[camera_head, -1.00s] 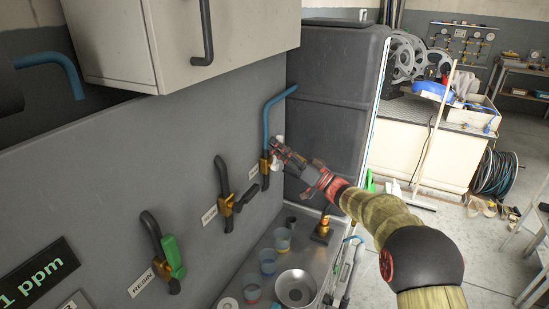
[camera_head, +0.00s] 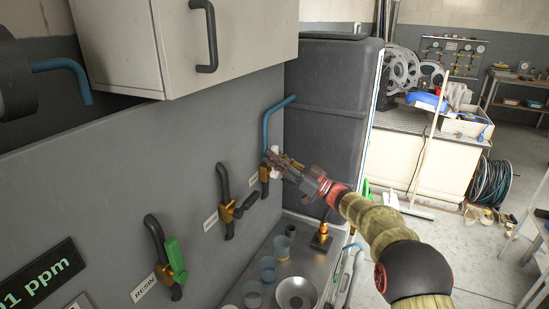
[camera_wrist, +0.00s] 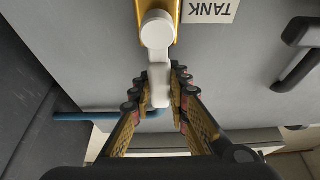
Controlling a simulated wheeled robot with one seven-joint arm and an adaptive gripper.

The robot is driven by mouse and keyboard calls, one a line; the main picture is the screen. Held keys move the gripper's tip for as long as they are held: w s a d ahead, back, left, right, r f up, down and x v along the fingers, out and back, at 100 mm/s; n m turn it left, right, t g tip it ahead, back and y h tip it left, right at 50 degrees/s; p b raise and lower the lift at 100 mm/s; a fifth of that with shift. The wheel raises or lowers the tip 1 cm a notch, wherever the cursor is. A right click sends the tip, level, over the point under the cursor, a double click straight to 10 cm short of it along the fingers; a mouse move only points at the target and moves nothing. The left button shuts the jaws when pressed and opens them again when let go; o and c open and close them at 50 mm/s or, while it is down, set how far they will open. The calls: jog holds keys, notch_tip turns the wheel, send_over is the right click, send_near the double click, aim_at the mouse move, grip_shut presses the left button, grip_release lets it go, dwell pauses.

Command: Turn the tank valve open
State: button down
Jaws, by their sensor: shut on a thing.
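The tank valve is a brass body (camera_head: 265,174) on a blue pipe (camera_head: 268,125) on the grey wall. It also shows in the wrist view, as a brass body (camera_wrist: 174,12) beside an upside-down "TANK" label (camera_wrist: 210,10). Its white lever handle (camera_wrist: 158,75) runs from a round pivot down between my fingers. My gripper (camera_wrist: 160,92) is shut on the handle's outer part. In the head view my gripper (camera_head: 277,162) is at the valve and hides much of the handle.
To the left, another brass valve (camera_head: 227,212) has a dark handle, and the resin valve (camera_head: 173,262) has a green one. Below are a metal bowl (camera_head: 296,293) and cups on a counter. A dark tank (camera_head: 330,110) stands close behind my gripper. A grey cabinet (camera_head: 185,45) overhangs the wall.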

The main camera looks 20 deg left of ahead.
jog(key=shift+f, duration=0.25)
jog(key=c, duration=2.1)
grip_release()
jog(key=shift+c, duration=0.2)
jog(key=o, duration=0.5)
jog(key=shift+r, duration=0.15)
jog(key=shift+c, duration=0.2)
jog(key=w+v, duration=0.1)
jog(key=v, duration=1.1)
jog(key=shift+s, duration=0.4)
